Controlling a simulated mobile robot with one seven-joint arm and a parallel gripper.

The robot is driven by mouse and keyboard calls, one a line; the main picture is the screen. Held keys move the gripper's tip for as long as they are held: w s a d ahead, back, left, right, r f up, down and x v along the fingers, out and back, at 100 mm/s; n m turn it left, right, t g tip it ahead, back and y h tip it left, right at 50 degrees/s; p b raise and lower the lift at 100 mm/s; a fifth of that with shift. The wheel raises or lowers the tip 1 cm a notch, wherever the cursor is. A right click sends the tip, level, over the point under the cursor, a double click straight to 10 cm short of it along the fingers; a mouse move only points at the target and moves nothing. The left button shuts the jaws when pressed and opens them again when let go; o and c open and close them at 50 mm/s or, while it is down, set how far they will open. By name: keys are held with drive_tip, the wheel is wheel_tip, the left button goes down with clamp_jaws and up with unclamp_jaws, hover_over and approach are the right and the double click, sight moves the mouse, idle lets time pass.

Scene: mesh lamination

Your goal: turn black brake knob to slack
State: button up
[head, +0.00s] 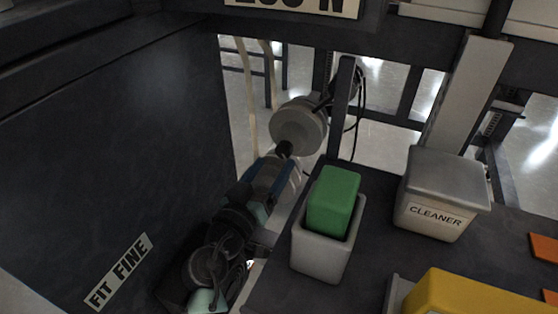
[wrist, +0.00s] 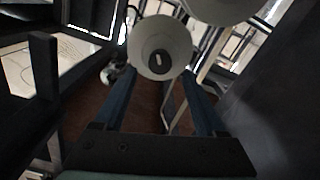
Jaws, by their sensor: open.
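The black brake knob (wrist: 158,64) is a small dark round piece with a pale mark, on the pale round end of a roller (wrist: 146,35) in the wrist view. In the head view the knob (head: 284,149) sticks out toward me from a grey disc (head: 298,124). My gripper (head: 274,164) is open, with its blue fingers pointing at the knob. In the wrist view the fingers (wrist: 158,78) lie left and right of the knob. The fingertips look close to it, but I cannot tell whether they touch. The knob's turned position is not readable.
A dark panel labelled FIT FINE (head: 118,270) stands left of my arm. On the right, a dark bench holds a green block (head: 335,195) in a white holder (head: 318,258), a CLEANER box (head: 436,205) and a yellow item (head: 470,295). Dark frame posts (head: 342,105) stand close behind.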

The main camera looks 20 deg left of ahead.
sight(282, 152)
drive_tip(key=shift+w+d+b, duration=0.1)
drive_tip(key=shift+w+b, duration=0.35)
drive_tip(key=shift+w, duration=1.6)
clamp_jaws()
